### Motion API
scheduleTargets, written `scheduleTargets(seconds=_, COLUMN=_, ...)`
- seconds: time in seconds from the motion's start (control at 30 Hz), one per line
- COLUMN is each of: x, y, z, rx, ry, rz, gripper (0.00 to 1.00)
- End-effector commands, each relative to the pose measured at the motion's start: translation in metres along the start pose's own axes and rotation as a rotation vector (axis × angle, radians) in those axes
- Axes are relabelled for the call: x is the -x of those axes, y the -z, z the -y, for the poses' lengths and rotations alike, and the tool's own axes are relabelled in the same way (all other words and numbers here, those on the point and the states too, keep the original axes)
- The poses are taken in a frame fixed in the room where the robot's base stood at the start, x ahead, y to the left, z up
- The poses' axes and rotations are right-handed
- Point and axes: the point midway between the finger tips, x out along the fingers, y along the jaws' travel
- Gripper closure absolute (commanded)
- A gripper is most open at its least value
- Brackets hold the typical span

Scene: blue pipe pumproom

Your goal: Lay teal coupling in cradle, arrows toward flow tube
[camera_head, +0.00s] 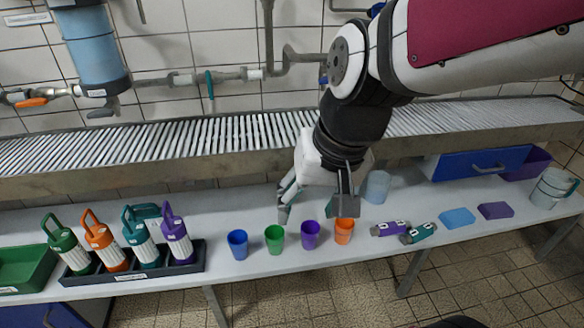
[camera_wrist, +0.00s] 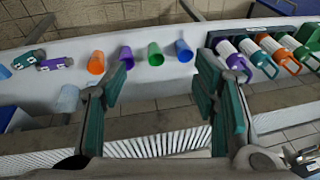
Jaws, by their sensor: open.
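The teal coupling (camera_head: 418,233) lies on its side on the white bench, right of the orange cup, with pale labels on top; their arrows are too small to read. It also shows at the left of the wrist view (camera_wrist: 29,59). A purple coupling (camera_head: 390,228) lies close beside it on the left. My gripper (camera_head: 314,206) is open and empty above the bench, behind the cups and left of the teal coupling. Its spread fingers also show in the wrist view (camera_wrist: 163,85). A blue clear tube (camera_head: 90,45), perhaps the flow tube, hangs on the wall at upper left. I cannot make out a cradle.
Blue (camera_head: 237,244), green (camera_head: 275,238), purple (camera_head: 310,234) and orange (camera_head: 344,231) cups stand in a row. A black rack (camera_head: 135,274) of handled bottles stands left, beside a green tray (camera_head: 22,268). A clear cup (camera_head: 377,186) stands behind. Blue and purple sponges (camera_head: 495,210) lie right. A slatted ledge (camera_head: 200,138) runs behind.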

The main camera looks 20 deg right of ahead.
Motion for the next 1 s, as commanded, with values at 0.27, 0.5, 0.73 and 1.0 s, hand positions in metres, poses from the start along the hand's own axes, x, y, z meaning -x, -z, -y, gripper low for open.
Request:
scheduleTargets(seconds=0.27, x=0.055, y=-0.111, z=-0.035, rx=0.233, ry=-0.094, rz=0.190, gripper=0.45)
scheduleTargets(seconds=0.5, x=0.068, y=-0.141, z=-0.052, rx=0.286, ry=-0.127, rz=0.253, gripper=0.45)
scheduleTargets(seconds=0.73, x=0.069, y=-0.141, z=-0.052, rx=0.285, ry=-0.127, rz=0.255, gripper=0.45)
scheduleTargets(seconds=1.0, x=0.069, y=-0.141, z=-0.052, rx=0.284, ry=-0.127, rz=0.254, gripper=0.45)
